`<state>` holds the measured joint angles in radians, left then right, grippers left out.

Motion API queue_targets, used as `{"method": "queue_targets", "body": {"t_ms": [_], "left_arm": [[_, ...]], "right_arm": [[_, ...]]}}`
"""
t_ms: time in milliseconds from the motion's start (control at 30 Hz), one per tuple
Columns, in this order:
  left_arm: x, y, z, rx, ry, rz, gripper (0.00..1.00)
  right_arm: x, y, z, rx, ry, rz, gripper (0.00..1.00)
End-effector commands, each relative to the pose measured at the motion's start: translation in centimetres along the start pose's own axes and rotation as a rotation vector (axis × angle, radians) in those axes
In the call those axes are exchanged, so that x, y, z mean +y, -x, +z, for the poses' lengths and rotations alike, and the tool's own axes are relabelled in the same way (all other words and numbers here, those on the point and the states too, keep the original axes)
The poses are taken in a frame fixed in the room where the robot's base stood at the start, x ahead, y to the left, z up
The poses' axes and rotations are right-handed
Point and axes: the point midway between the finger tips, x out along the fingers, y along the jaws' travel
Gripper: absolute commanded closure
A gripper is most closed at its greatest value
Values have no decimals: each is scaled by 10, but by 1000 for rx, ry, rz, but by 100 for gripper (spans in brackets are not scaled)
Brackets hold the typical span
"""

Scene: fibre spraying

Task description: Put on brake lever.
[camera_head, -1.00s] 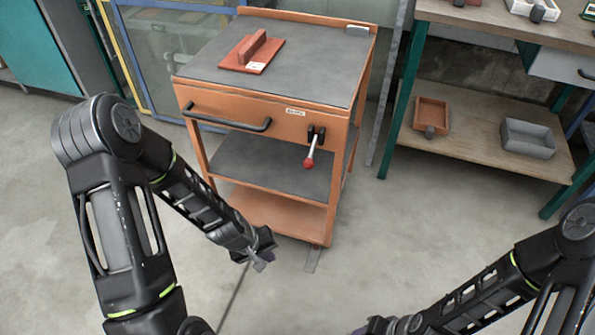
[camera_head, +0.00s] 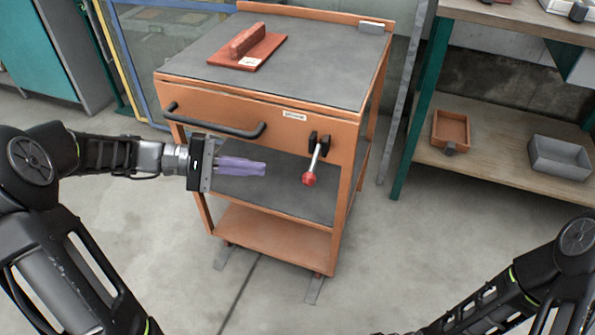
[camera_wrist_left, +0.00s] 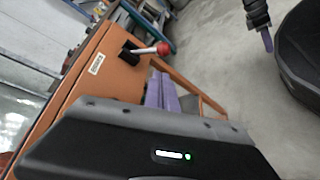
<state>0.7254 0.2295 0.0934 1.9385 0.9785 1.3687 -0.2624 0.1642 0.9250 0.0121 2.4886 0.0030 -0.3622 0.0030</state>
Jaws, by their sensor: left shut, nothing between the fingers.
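The brake lever (camera_head: 314,162) is on the front right of the orange cart (camera_head: 290,118). It has a black bracket, a metal rod and a red knob, and the rod hangs down with the knob lowest. My left gripper (camera_head: 262,168) is raised in front of the cart, to the left of the lever. Its purple fingers are shut with nothing between them and point right toward the lever, apart from it in the head view. In the left wrist view the lever (camera_wrist_left: 148,50) shows just beyond the fingers (camera_wrist_left: 162,90). My right gripper is cut off at the bottom edge of the head view.
The cart carries a red-brown block with a handle (camera_head: 248,46) on its grey top. A black handle bar (camera_head: 215,125) runs along the cart's front, close above my left gripper. A workbench with an orange bin (camera_head: 450,130) and a grey bin (camera_head: 560,157) stands at right.

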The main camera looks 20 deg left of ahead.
Motion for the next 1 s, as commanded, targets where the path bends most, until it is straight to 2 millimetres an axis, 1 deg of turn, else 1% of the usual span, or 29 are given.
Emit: {"method": "queue_targets", "body": {"t_ms": [267, 367, 467, 567, 800, 900, 1000], "left_arm": [[-1, -1, 0, 1, 1, -2, 100], [-2, -6, -1, 1, 1, -3, 100], [-2, -14, -1, 0, 1, -2, 100], [-3, -28, -1, -1, 1, -3, 100], [-4, -69, -1, -1, 2, -4, 100], [-4, -84, -1, -1, 3, -3, 100], [-3, -94, -1, 0, 2, -4, 100]], "right_arm": [[0, -1, 0, 0, 0, 0, 64], [1, -2, 0, 0, 0, 0, 64], [2, -4, -1, 2, -1, 1, 64], [4, -8, -2, 4, -2, 2, 64], [10, -18, -4, 12, -7, 5, 64], [12, -22, -6, 14, -8, 6, 64], [13, -24, -6, 16, -9, 7, 64]]}}
